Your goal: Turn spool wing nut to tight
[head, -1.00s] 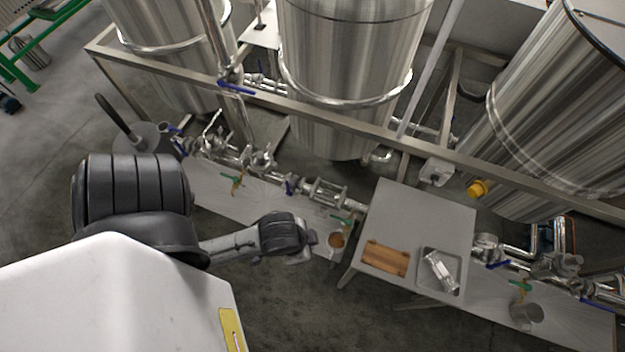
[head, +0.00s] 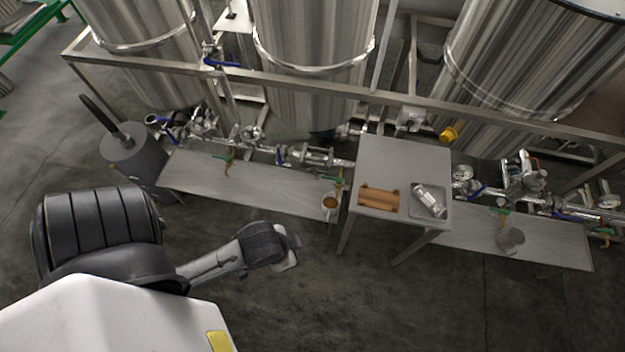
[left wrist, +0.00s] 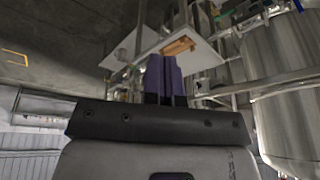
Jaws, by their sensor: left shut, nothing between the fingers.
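The spool wing nut is too small to make out in either view. A metal pipe line with clamps and a spool-like section (head: 312,156) runs along the back of the left bench. Another short metal piece (head: 428,198) lies in a grey tray on the small table. My left gripper (head: 294,256) is in front of the left bench, over the floor and apart from the pipes; its fingers are hardly visible there. In the left wrist view its purple fingers (left wrist: 164,76) are together and empty. My right gripper is in neither view.
The small table (head: 405,155) also bears a wooden block (head: 378,198). A metal frame rail (head: 300,90) crosses before large steel tanks (head: 315,50). The floor in front is clear.

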